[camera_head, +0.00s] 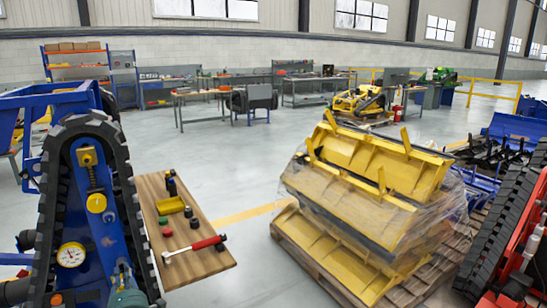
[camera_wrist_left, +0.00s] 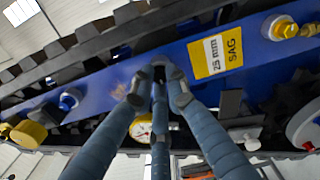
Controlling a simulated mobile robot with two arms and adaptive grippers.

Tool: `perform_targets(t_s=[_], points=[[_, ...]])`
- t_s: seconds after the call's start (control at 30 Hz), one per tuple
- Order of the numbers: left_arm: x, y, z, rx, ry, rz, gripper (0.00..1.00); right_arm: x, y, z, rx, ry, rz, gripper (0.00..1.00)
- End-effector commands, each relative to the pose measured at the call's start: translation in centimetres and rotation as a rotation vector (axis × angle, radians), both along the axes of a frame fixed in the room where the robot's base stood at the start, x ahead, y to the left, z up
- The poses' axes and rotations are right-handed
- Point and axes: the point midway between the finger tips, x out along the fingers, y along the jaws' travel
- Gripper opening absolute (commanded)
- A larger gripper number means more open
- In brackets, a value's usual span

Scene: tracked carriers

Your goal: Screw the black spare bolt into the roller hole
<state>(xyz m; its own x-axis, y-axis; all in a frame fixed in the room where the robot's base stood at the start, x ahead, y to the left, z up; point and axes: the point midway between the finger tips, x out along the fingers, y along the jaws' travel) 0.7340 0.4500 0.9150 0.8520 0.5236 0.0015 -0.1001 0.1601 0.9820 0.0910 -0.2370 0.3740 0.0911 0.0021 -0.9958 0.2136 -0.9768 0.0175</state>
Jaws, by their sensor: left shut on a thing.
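The tracked carrier's blue side plate (camera_head: 85,200) stands at the left, ringed by a black rubber track. My left gripper (camera_head: 122,270) is low against this plate. In the left wrist view its fingers (camera_wrist_left: 158,85) come together and are shut on a small dark thing, seemingly the black bolt (camera_wrist_left: 158,72). The bolt is mostly hidden by the fingertips and sits at the blue plate. The roller hole is hidden there, so I cannot tell how far the bolt is in. My right gripper is not in view.
A pressure gauge (camera_head: 71,254) and a yellow-capped tensioner (camera_head: 96,202) sit on the plate. A wrapped yellow pallet load (camera_head: 370,190) stands right.

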Motion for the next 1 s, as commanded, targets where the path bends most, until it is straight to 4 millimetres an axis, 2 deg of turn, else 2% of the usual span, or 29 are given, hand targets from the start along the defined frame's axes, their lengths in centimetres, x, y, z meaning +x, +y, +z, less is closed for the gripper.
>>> perform_targets(t_s=[0.07,0.2,0.33,0.47,0.77,1.0], points=[[0.0,-0.1,0.1,0.056,0.039,-0.002,0.00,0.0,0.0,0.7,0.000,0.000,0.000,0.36],[0.0,-0.1,0.6,0.377,0.238,-0.003,0.00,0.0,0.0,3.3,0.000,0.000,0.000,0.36],[0.0,-0.1,0.1,0.627,0.393,-0.004,0.00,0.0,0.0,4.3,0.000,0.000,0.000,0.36],[-0.1,-0.1,-0.2,0.721,0.448,-0.001,0.00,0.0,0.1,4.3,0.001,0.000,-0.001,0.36],[0.0,-0.1,-0.1,0.759,0.473,-0.003,0.00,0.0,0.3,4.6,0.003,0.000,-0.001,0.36],[-0.1,-0.1,0.0,1.212,0.752,-0.004,0.00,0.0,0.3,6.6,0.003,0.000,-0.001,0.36]])
